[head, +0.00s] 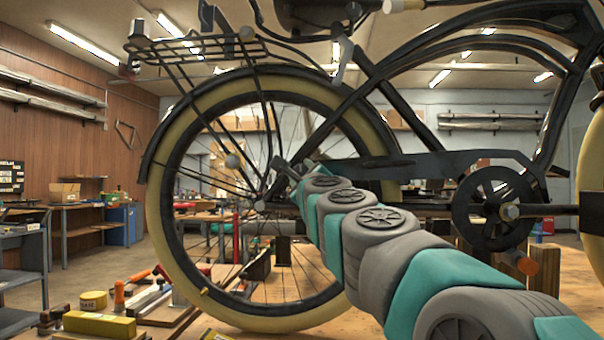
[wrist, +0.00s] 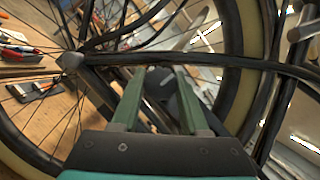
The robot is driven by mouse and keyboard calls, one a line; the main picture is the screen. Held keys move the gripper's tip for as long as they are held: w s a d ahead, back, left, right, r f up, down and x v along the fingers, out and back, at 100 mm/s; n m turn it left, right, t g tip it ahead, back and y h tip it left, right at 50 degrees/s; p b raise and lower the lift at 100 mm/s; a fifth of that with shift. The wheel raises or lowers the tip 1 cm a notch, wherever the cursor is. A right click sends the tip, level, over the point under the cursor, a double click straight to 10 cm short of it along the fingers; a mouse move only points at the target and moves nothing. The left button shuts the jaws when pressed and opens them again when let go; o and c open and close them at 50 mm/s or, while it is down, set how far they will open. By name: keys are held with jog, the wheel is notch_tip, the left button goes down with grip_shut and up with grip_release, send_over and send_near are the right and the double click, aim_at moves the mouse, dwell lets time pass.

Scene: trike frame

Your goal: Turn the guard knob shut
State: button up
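My gripper (wrist: 160,70) shows in the wrist view with its two green fingers spread apart. A dark rounded part (wrist: 160,88) shows between and beyond the fingers; I cannot tell whether they touch it. In the head view my gripper (head: 287,170) is at the end of my arm, near the rear wheel hub and chain guard (head: 420,165), and its fingertips are hard to make out. A grey round knob (head: 233,160) appears left of my gripper. A grey knob-like end (wrist: 70,62) also shows left of the fingers in the wrist view. I cannot tell which one is the guard knob.
The rear wheel (head: 170,240) with thin spokes stands close around my gripper. Frame tubes (head: 335,110) cross above it, and a crank (head: 495,208) is to the right. A yellow box (head: 98,325) and tools lie on the bench at lower left.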

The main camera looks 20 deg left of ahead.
jog(key=o, duration=0.4)
jog(key=shift+b+v, duration=0.6)
jog(key=shift+v, duration=0.3)
jog(key=shift+b+v, duration=1.05)
jog(key=shift+v, duration=1.9)
jog(key=shift+f, duration=0.1)
